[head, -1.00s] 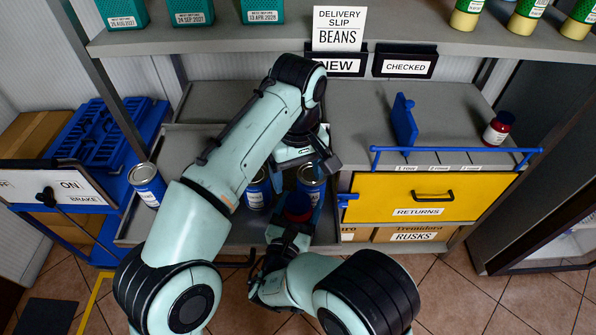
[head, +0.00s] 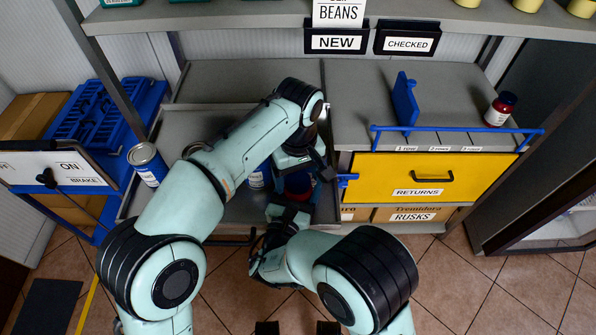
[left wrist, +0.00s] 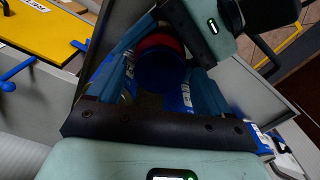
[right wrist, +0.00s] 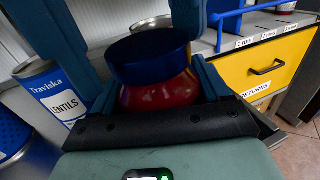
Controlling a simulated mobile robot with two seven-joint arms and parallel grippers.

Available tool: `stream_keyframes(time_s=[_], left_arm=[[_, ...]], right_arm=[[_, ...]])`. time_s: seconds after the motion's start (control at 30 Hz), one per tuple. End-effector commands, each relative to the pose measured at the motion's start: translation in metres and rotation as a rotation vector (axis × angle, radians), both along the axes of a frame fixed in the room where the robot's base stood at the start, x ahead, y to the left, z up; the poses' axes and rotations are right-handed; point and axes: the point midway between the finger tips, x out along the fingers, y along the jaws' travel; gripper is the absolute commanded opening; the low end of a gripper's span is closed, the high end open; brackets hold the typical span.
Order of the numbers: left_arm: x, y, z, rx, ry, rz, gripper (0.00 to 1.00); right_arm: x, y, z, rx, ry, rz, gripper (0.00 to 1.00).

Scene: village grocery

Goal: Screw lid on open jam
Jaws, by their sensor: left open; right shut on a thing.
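The red jam jar (right wrist: 160,95) is between the fingers of my right gripper (head: 291,213), which is shut on it. It also shows in the head view (head: 298,190). The dark blue lid (right wrist: 150,55) is at the top of the jar; I cannot tell whether it is threaded on. In the left wrist view the lid (left wrist: 160,68) is face-on, with a red rim of the jar behind it. My left gripper (left wrist: 158,85) is open, its fingers on either side of the lid. In the head view, the left gripper (head: 308,160) is just above the jar and partly hides it.
Blue-labelled cans stand in the grey tray, one at its left edge (head: 147,163), another (head: 258,178) near the jar. A second red jar (head: 500,110) stands on the right counter. A blue upright plate (head: 404,100) and yellow returns drawer (head: 430,180) are right of my grippers.

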Motion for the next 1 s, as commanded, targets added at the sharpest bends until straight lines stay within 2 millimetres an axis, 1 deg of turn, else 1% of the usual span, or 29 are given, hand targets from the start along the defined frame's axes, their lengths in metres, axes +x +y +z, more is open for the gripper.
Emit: stream_keyframes(time_s=[0.03,0.07,0.1,0.17,0.2,0.23,0.43,0.53,0.67,0.9,1.0], left_arm=[[0.0,0.0,0.0001,0.0,0.0,0.0,0.8],[0.0,0.0,0.0002,0.0,0.0,0.0,0.73],[0.0,0.0,0.0002,0.0,0.0,0.0,0.6],[0.0,0.0,0.0002,0.0,0.0,0.0,0.41],[0.0,0.0,0.0002,0.0,0.0,0.0,0.28],[0.0,0.0,0.0003,0.0,0.0,0.0,0.23],[-0.0001,0.0,0.0003,0.0,0.0,-0.019,0.22],[-0.0001,0.0002,0.0001,0.0,0.001,-0.119,0.22],[0.0,0.0003,-0.0001,-0.001,0.002,-0.388,0.22],[0.0002,0.0004,-0.0004,0.0,0.0,-0.947,0.22],[0.0,0.0001,-0.0005,-0.001,0.0,-1.152,0.22]], right_arm=[[0.0,0.0,-0.0002,0.0,0.001,0.0,0.0],[0.0,0.0,-0.0002,0.0,0.001,0.0,0.0],[0.0,0.0,-0.0002,0.0,0.001,0.0,0.0],[0.0,0.0,-0.0002,0.0,0.001,0.0,0.0],[0.0,0.0,-0.0002,0.0,0.0,0.0,0.0],[0.0,0.0,-0.0002,0.0,0.0,0.0,0.0],[0.0,0.0,-0.0002,0.0,0.001,0.0,0.0],[0.0,0.0,-0.0002,0.0,0.0,0.0,0.0],[0.0,0.0,-0.0002,0.0,0.0,0.0,0.0],[0.0,0.0,-0.0002,0.0,0.0,0.0,0.0],[0.0,0.0,-0.0002,0.0,0.0,0.0,0.0]])
